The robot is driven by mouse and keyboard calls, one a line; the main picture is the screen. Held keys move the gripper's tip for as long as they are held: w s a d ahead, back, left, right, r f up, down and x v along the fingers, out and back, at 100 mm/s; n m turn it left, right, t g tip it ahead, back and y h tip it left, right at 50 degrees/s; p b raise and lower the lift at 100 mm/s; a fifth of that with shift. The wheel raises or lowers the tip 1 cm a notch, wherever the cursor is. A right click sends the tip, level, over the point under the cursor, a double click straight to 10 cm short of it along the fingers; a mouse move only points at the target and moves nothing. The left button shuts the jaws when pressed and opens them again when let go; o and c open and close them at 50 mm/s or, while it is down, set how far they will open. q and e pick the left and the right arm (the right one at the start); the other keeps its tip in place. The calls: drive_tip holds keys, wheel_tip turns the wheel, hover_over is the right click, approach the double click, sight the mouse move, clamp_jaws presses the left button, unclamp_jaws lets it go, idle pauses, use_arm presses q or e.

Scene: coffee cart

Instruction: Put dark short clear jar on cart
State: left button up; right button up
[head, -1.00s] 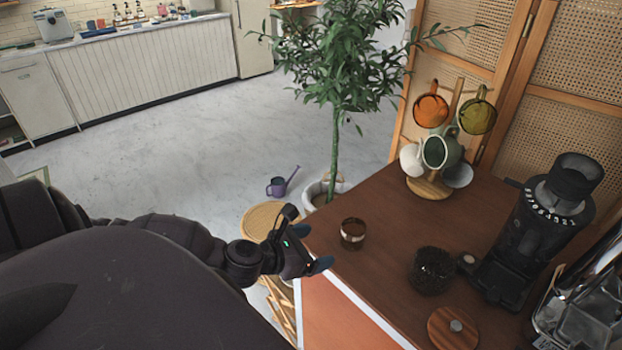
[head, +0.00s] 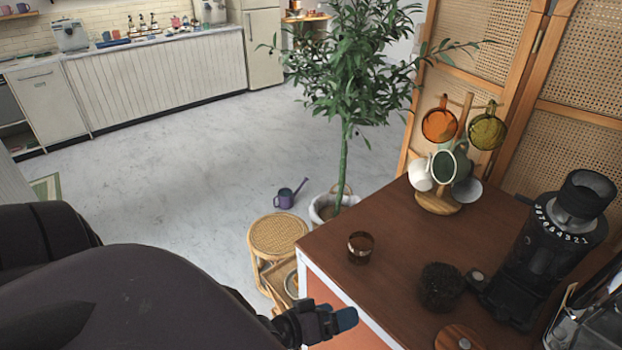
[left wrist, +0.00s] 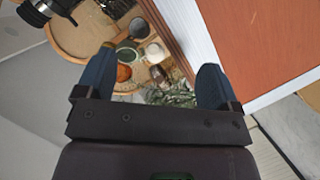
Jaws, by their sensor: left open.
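A short clear glass jar with dark brown contents (head: 361,246) stands upright on the brown cart top (head: 400,237), close to its left edge. A second short, round, dark-filled container (head: 440,287) stands farther right; I cannot tell its contents for certain. My left gripper (head: 345,320) is beside the cart's near left edge, nearer to me than the first jar and apart from it. In the left wrist view the gripper (left wrist: 155,80) is open, with nothing between its two blue fingers. My right gripper is not in view.
A black grinder (head: 550,250) and a mug tree (head: 440,200) stand on the cart. A wooden lid (head: 458,338) lies at its front. A wicker stool (head: 277,235) and a potted plant (head: 345,100) stand left of it.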

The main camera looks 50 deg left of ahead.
use_arm(q)
drive_tip(key=s+a+f+m+g+y, duration=0.2)
drive_tip(key=s+f+m+y, duration=0.2)
drive_tip(key=f+m, duration=0.3)
drive_tip(key=shift+a+g+y, duration=0.4)
